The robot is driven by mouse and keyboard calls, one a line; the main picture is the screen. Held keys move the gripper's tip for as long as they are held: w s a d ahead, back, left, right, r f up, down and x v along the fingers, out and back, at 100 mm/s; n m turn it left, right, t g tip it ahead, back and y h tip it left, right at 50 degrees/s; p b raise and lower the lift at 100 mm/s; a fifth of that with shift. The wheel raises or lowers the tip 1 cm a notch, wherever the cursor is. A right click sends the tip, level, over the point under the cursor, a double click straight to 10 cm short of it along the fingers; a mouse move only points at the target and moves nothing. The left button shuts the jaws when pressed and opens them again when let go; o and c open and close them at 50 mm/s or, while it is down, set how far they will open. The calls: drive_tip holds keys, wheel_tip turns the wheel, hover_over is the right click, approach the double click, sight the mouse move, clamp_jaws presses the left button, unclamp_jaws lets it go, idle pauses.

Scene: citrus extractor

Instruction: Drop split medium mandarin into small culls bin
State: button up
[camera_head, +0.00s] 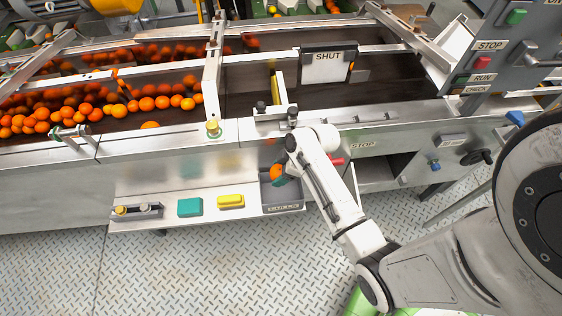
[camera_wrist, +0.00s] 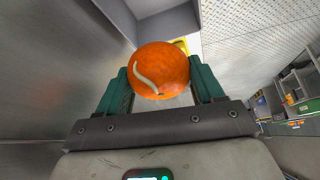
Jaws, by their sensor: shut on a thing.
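The split mandarin (camera_wrist: 172,80) is orange with a pale curved split on its skin. In the wrist view it sits between the two teal fingers of my gripper (camera_wrist: 162,84), which is shut on it. In the head view the mandarin (camera_head: 276,171) shows beside the teal fingertips, in front of the machine's side. The small grey culls bin (camera_head: 284,209), with a label on its front, stands at the right end of the low shelf. The mandarin appears above the bin; the exact height is hard to tell. My arm hides part of the area right of the bin.
The shelf (camera_head: 160,189) also holds a yellow block (camera_head: 231,201), a teal block (camera_head: 190,207) and a small tray (camera_head: 137,211) of knobs. Many oranges lie on the conveyor (camera_head: 60,112). A "SHUT" sign (camera_head: 328,60) hangs above the belt. Patterned metal floor in front is clear.

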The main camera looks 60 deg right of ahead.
drive_tip(key=shift+s+d+r, duration=0.1)
idle(0.4)
drive_tip(key=shift+f, duration=0.2)
wheel_tip(320, 180, down, 5)
drive_tip(key=b, duration=0.3)
drive_tip(key=shift+r, duration=0.15)
drive_tip(key=o, duration=1.2)
drive_tip(key=v, duration=1.1)
idle(0.3)
